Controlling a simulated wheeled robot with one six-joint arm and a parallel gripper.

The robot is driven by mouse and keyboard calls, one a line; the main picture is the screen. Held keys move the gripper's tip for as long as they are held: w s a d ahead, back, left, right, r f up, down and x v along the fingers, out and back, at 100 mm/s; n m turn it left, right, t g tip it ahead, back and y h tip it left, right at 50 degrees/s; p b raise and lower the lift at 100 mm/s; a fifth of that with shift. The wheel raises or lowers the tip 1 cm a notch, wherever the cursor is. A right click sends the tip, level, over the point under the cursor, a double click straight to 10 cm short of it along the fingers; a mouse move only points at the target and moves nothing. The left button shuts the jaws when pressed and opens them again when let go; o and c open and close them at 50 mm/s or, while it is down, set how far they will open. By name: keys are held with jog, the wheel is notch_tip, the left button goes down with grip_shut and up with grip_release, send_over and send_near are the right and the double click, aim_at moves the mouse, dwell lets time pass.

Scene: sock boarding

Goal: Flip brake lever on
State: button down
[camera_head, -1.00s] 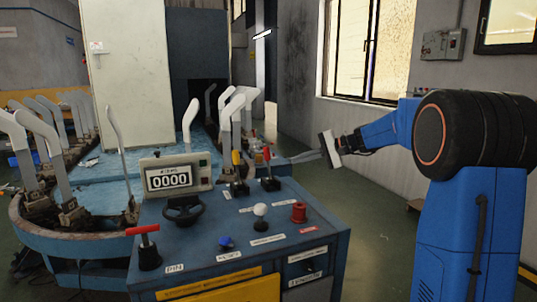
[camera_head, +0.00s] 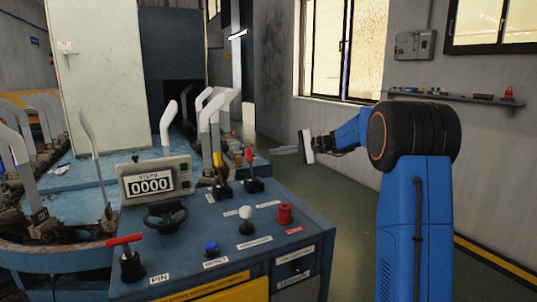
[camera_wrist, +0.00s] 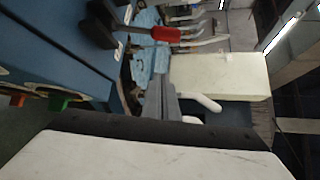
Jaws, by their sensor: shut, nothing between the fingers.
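The blue console (camera_head: 205,268) carries a lever with a yellow grip (camera_head: 217,160) and a lever with a red grip (camera_head: 249,156) side by side at its back right. Both stand nearly upright on black bases. Their labels are too small to read, so I cannot tell which one is the brake lever. My gripper (camera_head: 274,150) is shut and empty, in the air to the right of the red-grip lever and apart from it. In the wrist view, my grey fingers (camera_wrist: 161,82) are together, and the red grip (camera_wrist: 165,33) lies sideways beyond them.
A red T-handle (camera_head: 124,240), a handwheel (camera_head: 166,215), a counter reading 0000 (camera_head: 152,184), a blue knob (camera_head: 211,248), a white ball knob (camera_head: 245,212) and a red knob (camera_head: 284,212) crowd the console. Pale upright forms stand behind it.

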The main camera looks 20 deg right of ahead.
aim_at(249, 154)
jog(key=w+a, duration=0.1)
jog(key=a, duration=0.7)
jog(key=shift+w+a+f, duration=0.2)
jog(key=shift+f, duration=0.25)
jog(key=shift+s, duration=0.1)
jog(key=s+n+y, duration=0.1)
jog(key=s+n+t+y, duration=0.1)
jog(key=s, duration=0.1)
jog(key=s+d+n+t+y, duration=0.1)
jog(key=s, duration=0.1)
jog(key=shift+r+n, duration=0.3)
jog(key=s, duration=0.2)
jog(key=shift+s+d+f, duration=0.2)
jog(key=shift+s+f, duration=0.1)
jog(key=shift+s, duration=0.1)
